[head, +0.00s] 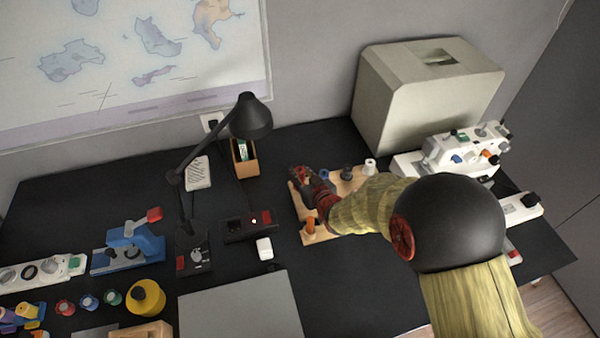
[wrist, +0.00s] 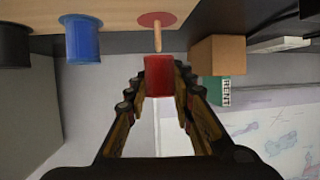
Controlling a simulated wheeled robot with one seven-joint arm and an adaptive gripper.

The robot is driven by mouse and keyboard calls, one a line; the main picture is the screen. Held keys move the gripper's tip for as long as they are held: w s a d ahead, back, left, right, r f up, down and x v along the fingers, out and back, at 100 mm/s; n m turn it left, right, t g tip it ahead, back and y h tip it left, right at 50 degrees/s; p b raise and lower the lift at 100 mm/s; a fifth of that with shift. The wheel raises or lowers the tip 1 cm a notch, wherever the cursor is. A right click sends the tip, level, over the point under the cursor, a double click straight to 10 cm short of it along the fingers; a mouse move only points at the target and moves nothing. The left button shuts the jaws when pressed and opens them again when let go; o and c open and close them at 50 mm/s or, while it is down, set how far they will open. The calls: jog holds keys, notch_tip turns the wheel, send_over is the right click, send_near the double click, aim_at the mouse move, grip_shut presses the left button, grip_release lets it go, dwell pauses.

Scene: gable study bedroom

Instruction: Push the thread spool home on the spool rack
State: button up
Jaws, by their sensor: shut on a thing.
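My gripper (head: 303,176) is above the left part of the wooden spool rack (head: 322,236) in the head view. In the wrist view my gripper (wrist: 160,80) is shut on a red thread spool (wrist: 159,72), held between the fingertips. A thin wooden peg (wrist: 157,40) runs between the spool and a red disc (wrist: 157,19) on the rack (wrist: 120,12). The spool lines up with the peg and is apart from the disc. Whether the peg's tip is inside the spool is hidden.
Blue (wrist: 82,40) and black (wrist: 15,46) spools stand beside the peg. White (head: 370,166) and orange (head: 310,224) spools are on the rack too. A desk lamp (head: 252,115) and small wooden box (head: 246,168) stand left of my gripper, a large beige machine (head: 385,95) behind right.

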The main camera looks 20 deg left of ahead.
jog(key=shift+f+b, duration=0.85)
jog(key=shift+f, duration=0.25)
jog(key=shift+r, duration=0.15)
jog(key=shift+r+p, duration=0.6)
jog(key=shift+r, duration=0.3)
jog(key=shift+b, duration=0.4)
dwell(1.4)
jog(key=shift+f+b, duration=0.85)
jog(key=shift+f, duration=0.2)
jog(key=o, duration=0.9)
jog(key=shift+o, duration=0.7)
jog(key=shift+s+d, duration=0.15)
